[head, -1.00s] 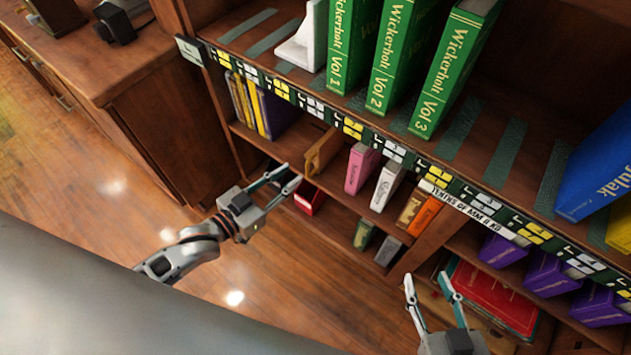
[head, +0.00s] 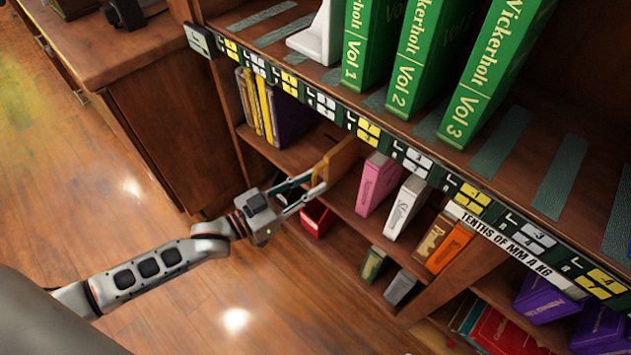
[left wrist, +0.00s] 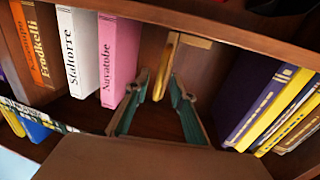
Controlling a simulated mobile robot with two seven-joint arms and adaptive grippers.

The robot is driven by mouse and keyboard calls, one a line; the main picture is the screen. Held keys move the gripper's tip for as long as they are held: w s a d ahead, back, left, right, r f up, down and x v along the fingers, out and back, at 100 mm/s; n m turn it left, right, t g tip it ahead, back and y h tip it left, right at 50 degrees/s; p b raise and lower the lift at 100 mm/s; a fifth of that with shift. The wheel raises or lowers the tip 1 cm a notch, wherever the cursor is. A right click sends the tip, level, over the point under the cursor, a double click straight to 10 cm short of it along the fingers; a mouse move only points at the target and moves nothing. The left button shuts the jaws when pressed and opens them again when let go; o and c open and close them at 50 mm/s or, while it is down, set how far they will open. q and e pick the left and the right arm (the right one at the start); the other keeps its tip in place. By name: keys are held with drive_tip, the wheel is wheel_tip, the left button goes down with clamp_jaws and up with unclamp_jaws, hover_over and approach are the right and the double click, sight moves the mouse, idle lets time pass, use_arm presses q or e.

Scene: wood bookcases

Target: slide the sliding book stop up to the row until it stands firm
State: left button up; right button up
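The sliding book stop, a tan wooden upright plate (head: 341,163), stands on the middle shelf left of a pink book (head: 379,182). A gap separates it from that book. A white book (head: 406,206) leans beyond. My left gripper (head: 314,184) is at the stop's front edge, fingers spread. In the left wrist view the stop (left wrist: 191,62) shows between and beyond the open fingers (left wrist: 161,84), its front edge between the tips; I cannot tell whether they touch it. The pink book (left wrist: 118,60) is left of the stop there. My right gripper is not in view.
Yellow and purple books (head: 270,108) stand at the left end of the same shelf. Above, green volumes (head: 430,55) stand beside a white bookend (head: 318,38). Open floor (head: 220,290) lies in front.

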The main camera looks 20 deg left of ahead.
use_arm(q)
drive_tip(key=shift+w+d, duration=0.35)
drive_tip(key=shift+w, duration=0.2)
clamp_jaws()
drive_tip(key=shift+d, duration=0.1)
